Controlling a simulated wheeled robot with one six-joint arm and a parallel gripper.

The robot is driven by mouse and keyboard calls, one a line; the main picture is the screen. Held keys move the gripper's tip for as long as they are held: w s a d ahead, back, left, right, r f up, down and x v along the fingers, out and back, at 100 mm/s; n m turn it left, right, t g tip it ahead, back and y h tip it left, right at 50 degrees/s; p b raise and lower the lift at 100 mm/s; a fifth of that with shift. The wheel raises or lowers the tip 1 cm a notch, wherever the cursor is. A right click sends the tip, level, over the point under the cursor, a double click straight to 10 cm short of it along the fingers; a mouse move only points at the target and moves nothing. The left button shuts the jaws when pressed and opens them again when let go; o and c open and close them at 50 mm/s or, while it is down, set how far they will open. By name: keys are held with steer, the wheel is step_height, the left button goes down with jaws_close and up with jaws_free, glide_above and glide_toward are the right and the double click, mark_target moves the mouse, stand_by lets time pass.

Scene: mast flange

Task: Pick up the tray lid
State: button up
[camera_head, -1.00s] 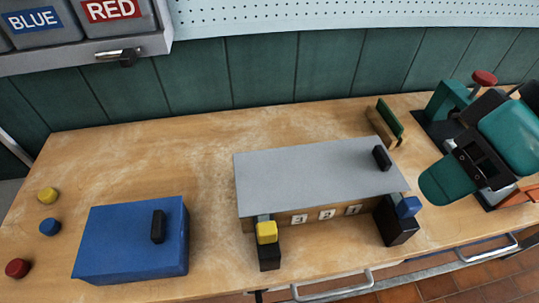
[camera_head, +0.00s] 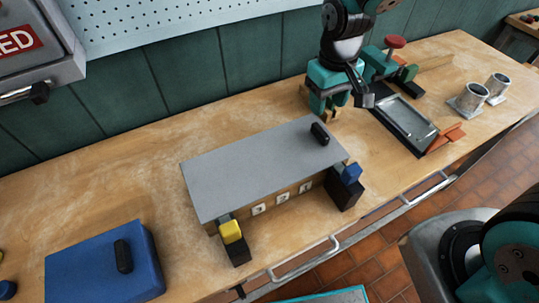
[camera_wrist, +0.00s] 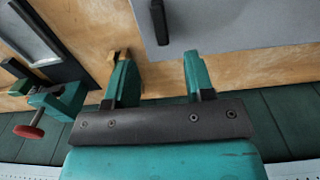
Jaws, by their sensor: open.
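The tray lid (camera_head: 250,165) is a flat grey panel with a black handle (camera_head: 320,133) near its right end. It lies on a wooden tray with numbered labels (camera_head: 282,198). My gripper (camera_head: 345,103) is above the bench, beyond the lid's right end, and looks empty. In the wrist view my gripper (camera_wrist: 158,62) has its two teal fingers apart with nothing between them. There the lid (camera_wrist: 240,22) and its handle (camera_wrist: 160,22) show beyond the fingertips, apart from them.
A yellow block (camera_head: 231,231) and a blue block (camera_head: 350,174) sit on black stands at the tray's front corners. A blue box (camera_head: 90,268) with a black handle is at front left. A teal clamp (camera_head: 376,62), dark tray (camera_head: 405,120) and metal cups (camera_head: 470,97) are at right.

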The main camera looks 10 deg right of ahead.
mark_target(321, 130)
step_height(321, 130, down, 10)
steer(key=shift+r+p, duration=0.15)
steer(key=shift+p, duration=1)
jaws_close()
